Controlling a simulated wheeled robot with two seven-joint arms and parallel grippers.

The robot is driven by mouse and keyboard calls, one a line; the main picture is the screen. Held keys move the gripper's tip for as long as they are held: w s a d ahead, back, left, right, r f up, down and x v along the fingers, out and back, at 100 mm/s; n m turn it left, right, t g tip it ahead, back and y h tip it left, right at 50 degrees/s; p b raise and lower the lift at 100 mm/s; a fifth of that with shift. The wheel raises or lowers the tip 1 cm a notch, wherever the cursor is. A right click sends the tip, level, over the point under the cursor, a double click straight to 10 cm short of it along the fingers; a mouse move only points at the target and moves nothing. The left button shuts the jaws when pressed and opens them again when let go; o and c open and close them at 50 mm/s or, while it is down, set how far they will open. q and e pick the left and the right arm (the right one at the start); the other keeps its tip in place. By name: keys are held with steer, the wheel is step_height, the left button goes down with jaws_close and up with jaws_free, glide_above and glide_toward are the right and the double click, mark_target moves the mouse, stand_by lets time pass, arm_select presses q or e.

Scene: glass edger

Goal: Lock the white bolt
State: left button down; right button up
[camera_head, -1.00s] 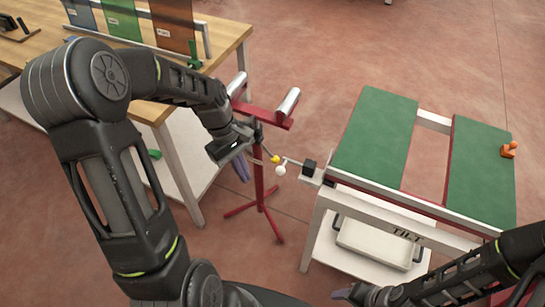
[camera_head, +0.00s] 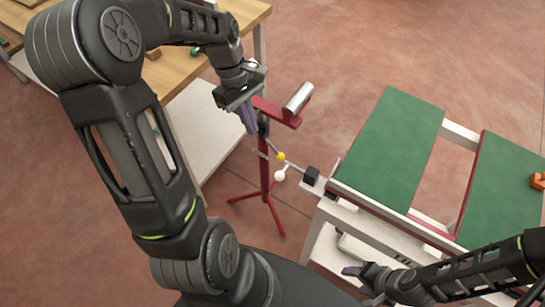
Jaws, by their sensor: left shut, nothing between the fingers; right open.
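The white bolt (camera_head: 280,175) shows as a small white knob beside a yellow knob (camera_head: 281,157), on thin rods. The rods run between the red stand and a black block (camera_head: 311,175) at the left corner of the green-topped table. My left gripper (camera_head: 250,122) is shut and empty, up and left of the knobs and apart from them, in front of the red stand. My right gripper (camera_head: 352,271) is low at the front of the table, apart from the knobs and open. Whether the bolt is locked cannot be told.
The green-topped table (camera_head: 392,150) stands at right with an orange piece (camera_head: 538,181) on it. A red roller stand (camera_head: 266,185) on splayed legs stands left of it. A wooden workbench (camera_head: 180,75) is at the upper left. Floor beyond the stand is clear.

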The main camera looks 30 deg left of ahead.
mark_target(283, 172)
arm_select(q)
steer(key=s+d+f+p, duration=0.1)
steer(key=d+f+p, duration=0.1)
steer(key=d+f, duration=0.5)
step_height(283, 172, down, 4)
steer(key=shift+r, duration=0.25)
stand_by(0.3)
steer(key=d, duration=0.4)
steer(key=shift+a, duration=0.15)
